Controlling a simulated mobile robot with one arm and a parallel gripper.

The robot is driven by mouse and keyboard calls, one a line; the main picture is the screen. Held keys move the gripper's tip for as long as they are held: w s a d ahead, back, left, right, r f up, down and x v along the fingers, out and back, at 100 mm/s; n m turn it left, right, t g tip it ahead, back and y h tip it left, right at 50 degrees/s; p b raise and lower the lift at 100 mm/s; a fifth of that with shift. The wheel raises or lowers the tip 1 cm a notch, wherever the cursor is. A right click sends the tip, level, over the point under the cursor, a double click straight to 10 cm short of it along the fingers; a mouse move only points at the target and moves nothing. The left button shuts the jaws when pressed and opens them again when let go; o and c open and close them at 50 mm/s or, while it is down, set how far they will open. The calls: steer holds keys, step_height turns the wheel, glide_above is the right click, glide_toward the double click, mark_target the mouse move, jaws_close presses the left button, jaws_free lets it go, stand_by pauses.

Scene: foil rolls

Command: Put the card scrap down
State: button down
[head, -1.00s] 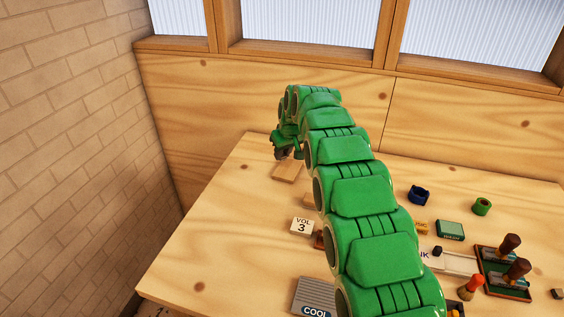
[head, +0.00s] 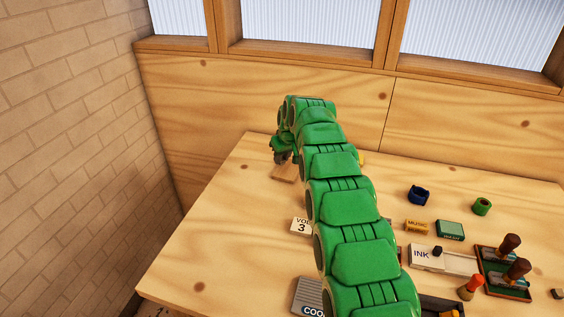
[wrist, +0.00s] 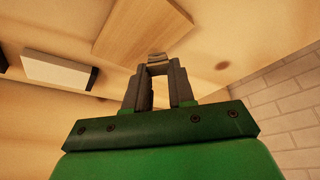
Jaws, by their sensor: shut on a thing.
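My gripper (head: 282,158) is at the far left of the table, low over a flat wooden board (head: 284,174). In the wrist view its dark fingers (wrist: 157,62) are shut on a small tan piece, the card scrap (wrist: 157,57), at the fingertips. The board (wrist: 145,28) shows just beyond the fingertips. I cannot tell whether the scrap touches it. In the head view the scrap is too small or hidden to make out.
A white VOL 3 block (head: 301,226) stands on the table in front of the board. An INK box (head: 426,257), a yellow box (head: 416,227), a green box (head: 450,230) and stamps (head: 511,244) are at right. The table's left side is clear.

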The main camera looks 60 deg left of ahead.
steer(key=shift+f, duration=1.15)
steer(key=c, duration=1)
jaws_free()
steer(key=shift+f, duration=0.1)
steer(key=shift+o, duration=0.2)
steer(key=v, duration=1.2)
